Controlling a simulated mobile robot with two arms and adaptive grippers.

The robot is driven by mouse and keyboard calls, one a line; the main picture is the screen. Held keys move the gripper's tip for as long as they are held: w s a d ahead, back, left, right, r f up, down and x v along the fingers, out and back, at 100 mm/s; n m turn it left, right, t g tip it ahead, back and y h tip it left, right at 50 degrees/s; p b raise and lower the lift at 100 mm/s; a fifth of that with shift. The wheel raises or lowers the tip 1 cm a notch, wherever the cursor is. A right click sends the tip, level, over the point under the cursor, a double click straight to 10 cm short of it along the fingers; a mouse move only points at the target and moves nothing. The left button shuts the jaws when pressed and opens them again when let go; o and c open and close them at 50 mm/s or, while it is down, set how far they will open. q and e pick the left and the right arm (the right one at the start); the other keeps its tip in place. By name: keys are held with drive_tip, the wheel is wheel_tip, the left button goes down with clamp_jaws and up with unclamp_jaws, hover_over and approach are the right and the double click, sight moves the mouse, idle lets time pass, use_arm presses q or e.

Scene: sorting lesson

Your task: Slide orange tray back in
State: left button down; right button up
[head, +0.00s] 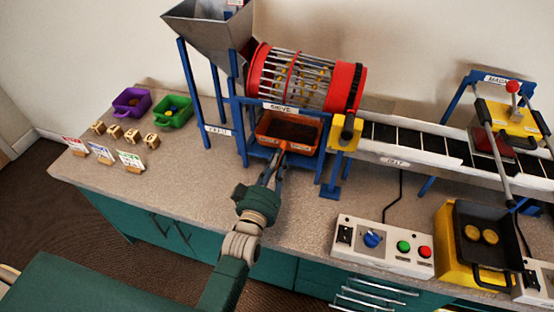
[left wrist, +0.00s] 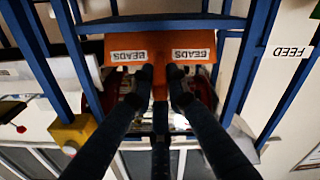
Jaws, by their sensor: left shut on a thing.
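The orange tray (head: 262,135) sits under the sieve drum, between the blue legs of the sieve stand (head: 240,125). Its dark inside shows from above; I cannot make out any contents. In the left wrist view the orange tray front (left wrist: 160,42) carries two BEADS labels. My left gripper (head: 278,162) reaches up from the front and is shut on the tray's front handle. In the left wrist view my left gripper's fingertips (left wrist: 160,74) close in on the middle of that front, and the fingers partly hide the handle. My right gripper is in neither view.
The red-ended sieve drum (head: 300,76) is above the tray. The conveyor (head: 410,143) runs off to the right. Purple (head: 131,102) and green (head: 173,111) bins stand left. Countertop is clear in front of the stand.

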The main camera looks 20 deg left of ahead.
use_arm(q)
drive_tip(key=c, duration=1.6)
unclamp_jaws()
drive_tip(key=shift+s+f, duration=0.1)
drive_tip(key=shift+s, duration=0.1)
drive_tip(key=s, duration=1.1)
drive_tip(key=shift+s+a, duration=0.15)
drive_tip(key=shift+s, duration=0.15)
